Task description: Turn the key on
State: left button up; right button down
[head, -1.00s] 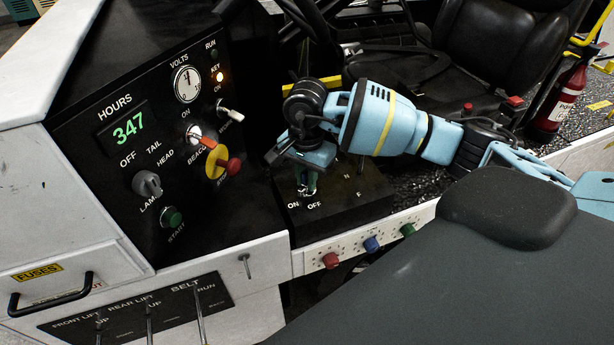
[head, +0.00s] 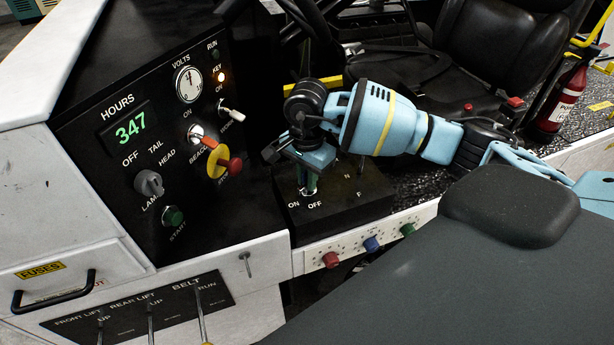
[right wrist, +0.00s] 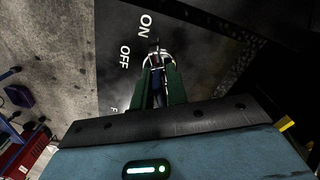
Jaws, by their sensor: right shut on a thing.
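My right gripper (head: 308,188) points down at the key switch on top of the black console box (head: 345,212), beside the ON and OFF labels. In the right wrist view, its green fingers (right wrist: 158,72) are shut on the key, at the silver switch collar (right wrist: 156,56). The key is mostly hidden between the fingers, so its exact angle cannot be told. My left gripper is not in view.
The black dashboard (head: 100,190) on the left carries an hours display reading 347, a volts gauge (head: 188,84), and a red and yellow stop knob (head: 222,162). A white strip with red, blue and green knobs (head: 372,244) runs below the box. A seat (head: 470,60) is behind.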

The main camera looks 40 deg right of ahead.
jog(key=c, duration=1.4)
grip_release()
jog(key=shift+r, duration=3.95)
jog(key=shift+f, duration=0.1)
